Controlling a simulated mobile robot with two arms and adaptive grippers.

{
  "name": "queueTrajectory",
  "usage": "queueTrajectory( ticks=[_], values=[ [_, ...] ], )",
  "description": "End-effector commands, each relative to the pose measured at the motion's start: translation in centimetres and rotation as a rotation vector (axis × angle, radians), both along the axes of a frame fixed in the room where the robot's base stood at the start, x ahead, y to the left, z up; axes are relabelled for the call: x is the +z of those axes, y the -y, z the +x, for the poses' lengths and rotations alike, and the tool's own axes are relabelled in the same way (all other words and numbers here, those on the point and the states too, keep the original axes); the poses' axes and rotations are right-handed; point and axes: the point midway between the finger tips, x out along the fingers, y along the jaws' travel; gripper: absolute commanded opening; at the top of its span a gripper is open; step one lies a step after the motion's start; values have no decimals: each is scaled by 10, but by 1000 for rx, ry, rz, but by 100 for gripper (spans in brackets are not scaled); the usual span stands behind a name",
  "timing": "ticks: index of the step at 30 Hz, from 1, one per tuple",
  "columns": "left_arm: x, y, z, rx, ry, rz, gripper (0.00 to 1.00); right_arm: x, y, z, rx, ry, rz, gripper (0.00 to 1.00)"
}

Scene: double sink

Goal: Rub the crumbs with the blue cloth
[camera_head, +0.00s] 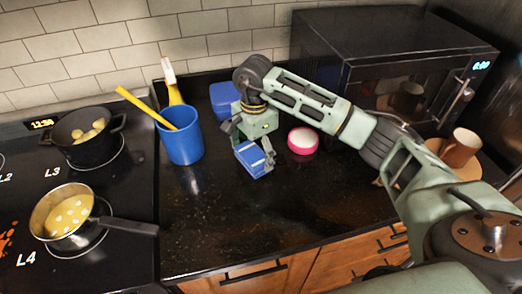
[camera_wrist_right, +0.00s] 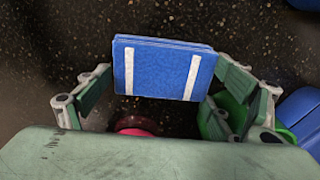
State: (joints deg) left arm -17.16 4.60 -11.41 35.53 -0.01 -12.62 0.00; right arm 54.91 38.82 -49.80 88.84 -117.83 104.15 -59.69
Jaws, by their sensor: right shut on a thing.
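The blue cloth (camera_head: 251,161), a folded block with white stripes, is held by my right gripper (camera_head: 253,150) over the dark counter, right of the blue cup. In the right wrist view the cloth (camera_wrist_right: 163,68) sits between the two fingers of the gripper (camera_wrist_right: 168,85), its striped face in view. I cannot tell whether the cloth touches the counter. Pale specks show on the counter (camera_head: 215,225), but I cannot tell crumbs from the stone's pattern. My left gripper is not in view.
A blue cup (camera_head: 181,143) with a yellow stick stands left of the gripper. A pink-and-white round thing (camera_head: 303,140) is close on the right. A blue box (camera_head: 222,97) stands behind. Pots on the stove (camera_head: 120,190) are at left, a microwave (camera_head: 350,80) at back right. The front counter is clear.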

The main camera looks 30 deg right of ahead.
Motion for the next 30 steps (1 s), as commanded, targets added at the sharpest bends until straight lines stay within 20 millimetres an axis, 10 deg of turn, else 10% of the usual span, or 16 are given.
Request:
queueTrajectory(
  ticks=[16,30],
  values=[
    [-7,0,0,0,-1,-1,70,-1,-38,9,1,-1,1,59],
    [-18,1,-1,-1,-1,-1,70,-2,-13,3,-1,-1,0,59]
  ],
)
